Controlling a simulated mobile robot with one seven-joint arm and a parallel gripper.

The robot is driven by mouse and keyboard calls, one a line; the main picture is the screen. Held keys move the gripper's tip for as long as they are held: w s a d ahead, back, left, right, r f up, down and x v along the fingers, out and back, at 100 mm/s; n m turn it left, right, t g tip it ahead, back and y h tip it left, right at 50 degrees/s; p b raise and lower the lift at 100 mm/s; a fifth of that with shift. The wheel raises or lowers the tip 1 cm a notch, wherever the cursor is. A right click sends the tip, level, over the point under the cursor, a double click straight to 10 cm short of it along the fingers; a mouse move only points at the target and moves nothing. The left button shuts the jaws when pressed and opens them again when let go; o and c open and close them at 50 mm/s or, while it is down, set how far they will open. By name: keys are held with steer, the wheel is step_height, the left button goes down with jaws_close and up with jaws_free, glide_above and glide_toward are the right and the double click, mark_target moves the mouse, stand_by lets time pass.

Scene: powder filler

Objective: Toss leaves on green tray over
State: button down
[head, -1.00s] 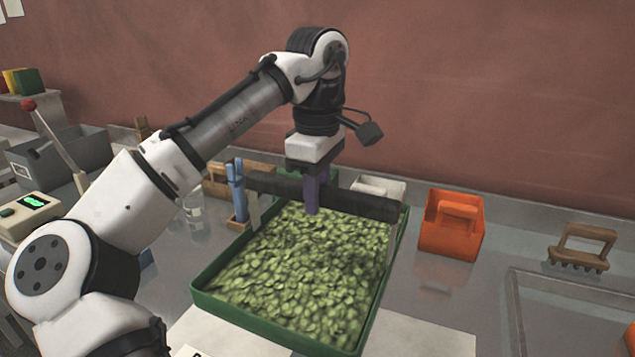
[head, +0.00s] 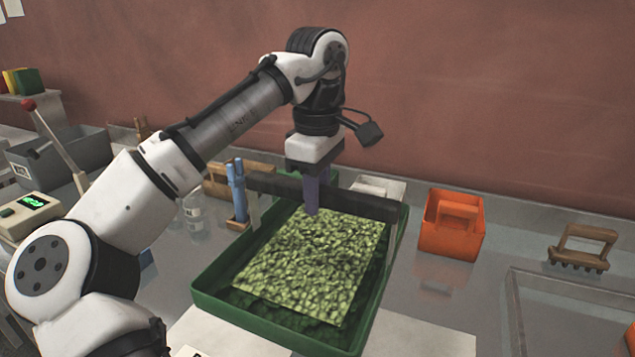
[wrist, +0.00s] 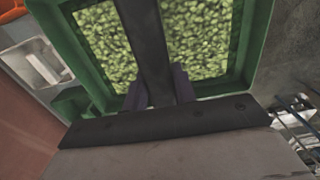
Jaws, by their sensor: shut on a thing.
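The green tray (head: 255,318) stands on the metal bench. A lighter, rectangular patch of green leaves (head: 310,268) lies in it, with a darker leafy layer around its left and front sides. My gripper (head: 312,205) points down over the back of the tray and is shut on a long dark bar (head: 365,204). The bar spans the tray's back from side to side, with pale upright pieces at its ends. In the wrist view the bar (wrist: 145,40) runs between my purple fingertips (wrist: 162,92), above the leaves (wrist: 203,35). Part of it is hidden by my gripper.
An orange caddy (head: 452,225) stands right of the tray, and a wooden-handled rake (head: 583,247) lies farther right. Blue tools (head: 237,190) stand in a holder at the tray's left. A scale (head: 28,215) and a grey bin (head: 65,160) are at the left.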

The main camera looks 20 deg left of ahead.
step_height(320, 180, down, 2)
steer(key=shift+f, duration=0.1)
step_height(320, 180, up, 7)
steer(key=p, duration=0.3)
step_height(320, 180, down, 7)
steer(key=b, duration=0.3)
steer(key=shift+r, duration=0.2)
